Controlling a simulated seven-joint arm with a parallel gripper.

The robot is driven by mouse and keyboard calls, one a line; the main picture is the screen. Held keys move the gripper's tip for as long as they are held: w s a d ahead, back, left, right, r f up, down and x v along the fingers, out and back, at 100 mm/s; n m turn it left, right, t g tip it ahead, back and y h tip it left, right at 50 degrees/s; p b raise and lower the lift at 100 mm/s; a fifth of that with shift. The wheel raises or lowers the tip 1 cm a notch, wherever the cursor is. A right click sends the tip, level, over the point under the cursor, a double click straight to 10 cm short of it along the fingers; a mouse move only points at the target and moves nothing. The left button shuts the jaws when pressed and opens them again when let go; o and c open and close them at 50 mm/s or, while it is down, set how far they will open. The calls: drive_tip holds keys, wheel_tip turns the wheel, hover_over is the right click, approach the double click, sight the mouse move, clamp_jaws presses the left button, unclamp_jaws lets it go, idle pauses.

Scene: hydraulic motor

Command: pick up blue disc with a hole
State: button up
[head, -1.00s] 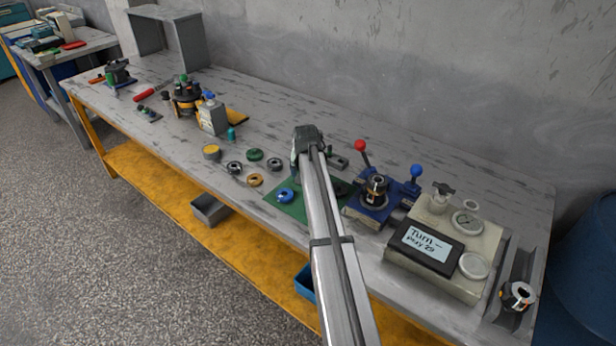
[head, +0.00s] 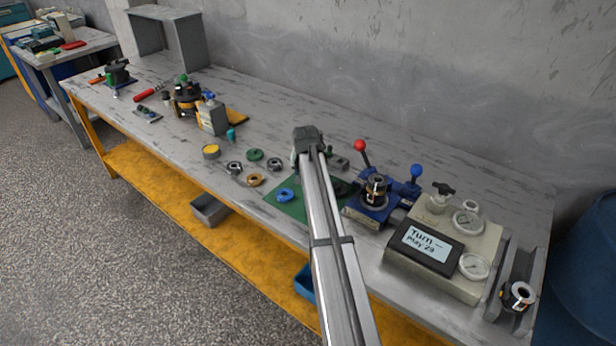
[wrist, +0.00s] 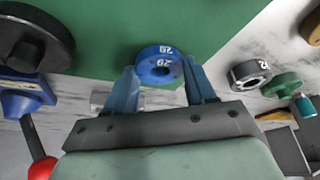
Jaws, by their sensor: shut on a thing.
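The blue disc with a hole (wrist: 148,62) is in the middle of the wrist view, with white numbers on its face and rim. My gripper (wrist: 159,76) has one finger on each side of it and is shut on it. The green mat (wrist: 205,25) lies behind the disc in that view. In the head view the blue disc (head: 285,195) shows over the green mat (head: 290,211), just left of my arm. My fingertips are not clear in the head view. Whether the disc touches the mat cannot be told.
Left of the mat lie an orange ring (head: 255,180), a green ring (head: 255,155), a dark ring (head: 234,168) and a second dark ring (head: 275,164). A blue fixture with levers (head: 370,212) stands to the right. A gauge box (head: 440,268) stands beyond it.

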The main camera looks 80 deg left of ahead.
wheel_tip(320, 180, up, 10)
idle(0.7)
drive_tip(key=shift+r, duration=0.35)
drive_tip(key=shift+r, duration=0.5)
drive_tip(key=shift+w, duration=0.1)
